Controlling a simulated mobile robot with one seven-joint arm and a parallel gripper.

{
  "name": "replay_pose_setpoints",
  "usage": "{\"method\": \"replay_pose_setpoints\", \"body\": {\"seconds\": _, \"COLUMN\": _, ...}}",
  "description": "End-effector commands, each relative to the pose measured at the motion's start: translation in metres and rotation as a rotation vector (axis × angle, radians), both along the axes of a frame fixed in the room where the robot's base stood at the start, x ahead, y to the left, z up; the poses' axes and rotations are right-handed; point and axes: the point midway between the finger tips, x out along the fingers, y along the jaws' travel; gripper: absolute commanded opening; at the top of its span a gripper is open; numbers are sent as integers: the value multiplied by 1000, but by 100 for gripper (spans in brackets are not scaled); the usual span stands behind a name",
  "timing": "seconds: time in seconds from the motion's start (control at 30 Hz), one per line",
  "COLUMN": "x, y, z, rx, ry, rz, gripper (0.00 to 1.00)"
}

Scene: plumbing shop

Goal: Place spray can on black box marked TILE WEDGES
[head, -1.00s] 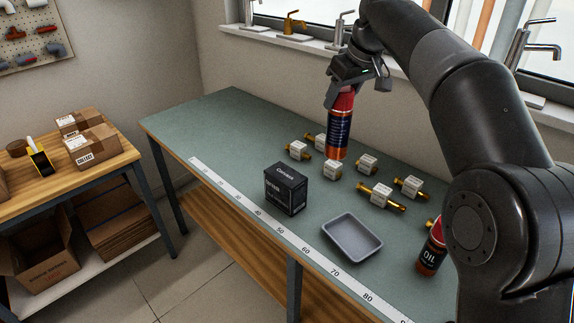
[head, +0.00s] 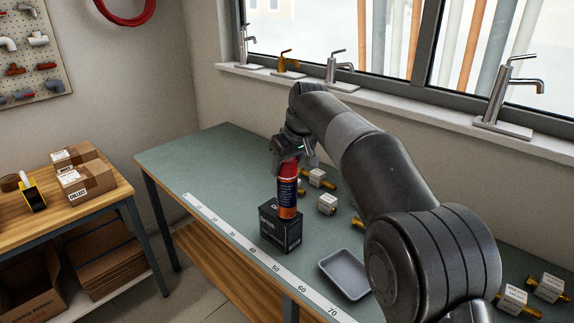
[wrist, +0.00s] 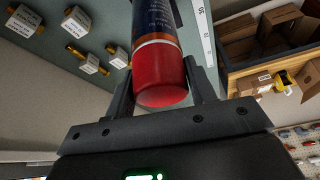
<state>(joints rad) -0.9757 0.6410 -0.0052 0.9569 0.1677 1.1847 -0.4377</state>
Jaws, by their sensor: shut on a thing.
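The spray can (head: 287,193), dark blue with a red cap and an orange-red base band, is upright in my gripper (head: 288,160). My gripper is shut on its red cap; the cap (wrist: 163,80) sits between the fingers in the wrist view. In the head view the can's base overlaps the top of the black box (head: 281,232). I cannot tell whether it touches the box or is just above it. The box stands on the green bench top, its marking partly visible and too small to read.
A grey tray (head: 345,272) lies right of the box. Several labelled brass fittings, such as one (head: 327,204), lie behind and to the right. A white ruler strip (head: 250,251) runs along the bench's front edge. The bench's left end (head: 200,158) is clear.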

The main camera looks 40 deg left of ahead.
Motion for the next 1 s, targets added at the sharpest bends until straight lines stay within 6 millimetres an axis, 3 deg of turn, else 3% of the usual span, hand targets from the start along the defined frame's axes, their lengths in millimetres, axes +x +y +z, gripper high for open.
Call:
{"method": "replay_pose_setpoints", "body": {"seconds": 0.4, "x": 0, "y": 0, "z": -6, "rx": 1, "ry": -1, "rz": 0, "gripper": 0}}
{"method": "replay_pose_setpoints", "body": {"seconds": 0.43, "x": 0, "y": 0, "z": -6, "rx": 0, "ry": -1, "rz": 0, "gripper": 53}}
{"method": "replay_pose_setpoints", "body": {"seconds": 0.67, "x": 0, "y": 0, "z": -6, "rx": 0, "ry": 0, "rz": 0, "gripper": 72}}
{"method": "replay_pose_setpoints", "body": {"seconds": 1.0, "x": 0, "y": -1, "z": 0, "rx": 1, "ry": -1, "rz": 0, "gripper": 72}}
